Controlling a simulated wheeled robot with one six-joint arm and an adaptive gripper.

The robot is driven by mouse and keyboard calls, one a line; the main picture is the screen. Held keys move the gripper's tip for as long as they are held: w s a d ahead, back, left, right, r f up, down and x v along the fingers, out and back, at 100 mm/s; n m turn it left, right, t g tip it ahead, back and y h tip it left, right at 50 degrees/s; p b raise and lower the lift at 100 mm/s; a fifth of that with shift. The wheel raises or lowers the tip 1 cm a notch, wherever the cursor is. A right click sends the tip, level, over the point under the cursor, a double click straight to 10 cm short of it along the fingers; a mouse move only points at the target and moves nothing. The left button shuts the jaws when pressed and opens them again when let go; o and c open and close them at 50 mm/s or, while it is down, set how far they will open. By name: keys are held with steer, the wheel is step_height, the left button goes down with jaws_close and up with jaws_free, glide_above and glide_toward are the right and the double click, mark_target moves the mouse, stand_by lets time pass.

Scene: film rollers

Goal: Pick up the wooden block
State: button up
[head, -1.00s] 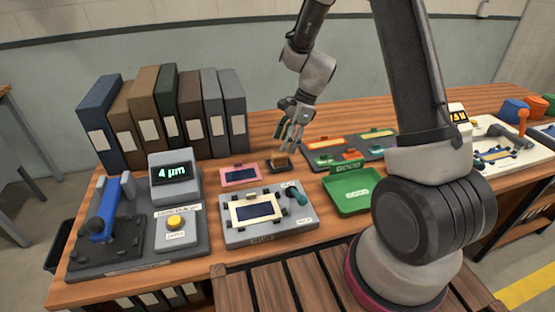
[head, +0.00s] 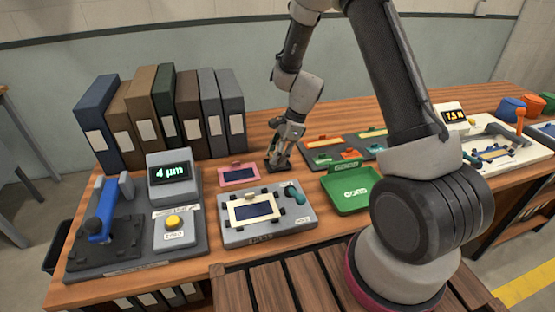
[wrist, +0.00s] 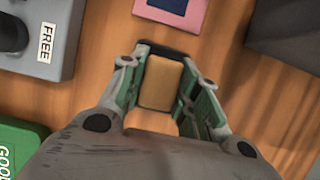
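The wooden block (wrist: 160,83) is a small tan, rounded block. It sits in a dark holder (wrist: 180,48) on the bench, and the holder's far edge shows in the wrist view. My gripper (wrist: 166,68) points down, with one green-padded finger on each side of the block. A narrow dark strip shows between the block and the right finger, so the fingers look open around it. Contact on the left side is hard to tell. In the head view my gripper (head: 278,163) is low at the bench and hides the block.
A pink-framed card (head: 238,174) lies to the left. A grey fixture (head: 267,214) stands in front, and a green tray (head: 352,190) is at the right. A dark sorting tray (head: 345,148) is behind it. Binders (head: 160,110) stand at the back left.

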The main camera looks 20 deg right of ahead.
steer(key=shift+r, duration=0.1)
step_height(320, 180, up, 10)
steer(key=shift+f, duration=0.1)
stand_by(0.4)
